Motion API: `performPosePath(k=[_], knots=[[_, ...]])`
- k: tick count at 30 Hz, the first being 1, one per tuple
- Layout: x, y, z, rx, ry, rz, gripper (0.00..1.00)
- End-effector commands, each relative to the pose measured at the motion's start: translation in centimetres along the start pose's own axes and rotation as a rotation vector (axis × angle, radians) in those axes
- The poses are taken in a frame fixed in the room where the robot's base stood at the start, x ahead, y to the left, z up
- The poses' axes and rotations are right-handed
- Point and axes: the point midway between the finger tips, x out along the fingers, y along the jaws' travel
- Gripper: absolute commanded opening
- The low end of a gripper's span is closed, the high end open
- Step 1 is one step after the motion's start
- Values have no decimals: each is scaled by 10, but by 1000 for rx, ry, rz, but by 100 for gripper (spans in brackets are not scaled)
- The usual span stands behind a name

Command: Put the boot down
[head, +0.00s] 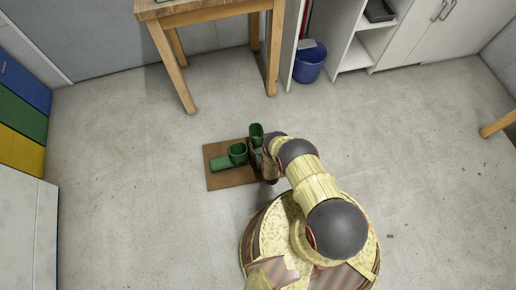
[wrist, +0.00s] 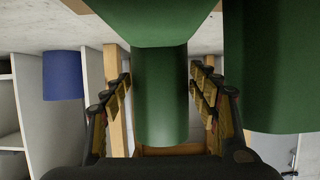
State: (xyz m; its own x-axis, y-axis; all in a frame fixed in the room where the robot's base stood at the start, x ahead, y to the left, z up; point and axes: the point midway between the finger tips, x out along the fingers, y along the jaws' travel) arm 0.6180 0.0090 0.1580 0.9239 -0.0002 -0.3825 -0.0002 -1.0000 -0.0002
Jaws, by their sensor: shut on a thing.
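A green boot (head: 256,131) is at my gripper (head: 259,156), by the upper right edge of a brown mat (head: 232,181). In the wrist view the fingers of my gripper (wrist: 160,95) stand on either side of a green part of this boot (wrist: 160,115). My gripper is shut on it. A second green boot (head: 237,151) is on the mat, its opening up and its foot pointing left. A large green shape, likely this boot (wrist: 268,65), fills the right of the wrist view. My arm hides part of the held boot; I cannot tell whether it touches the mat.
A wooden table (head: 178,55) stands behind the mat. A blue bucket (head: 309,62) stands beside white shelves (head: 354,55) at the back. A cabinet with blue, green and yellow panels (head: 22,115) is at the left. The floor around the mat is clear.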

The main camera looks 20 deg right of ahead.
Motion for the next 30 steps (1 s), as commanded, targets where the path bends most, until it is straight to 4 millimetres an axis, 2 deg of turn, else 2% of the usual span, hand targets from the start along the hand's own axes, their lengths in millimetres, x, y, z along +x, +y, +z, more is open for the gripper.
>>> performPosePath(k=[7,18,19,27,30], knots=[[12,0,31,0,0,0,2],[14,0,33,0,1,0,2],[14,0,33,0,0,0,62],[13,0,33,0,-1,0,77],[13,0,33,0,-1,0,78]])
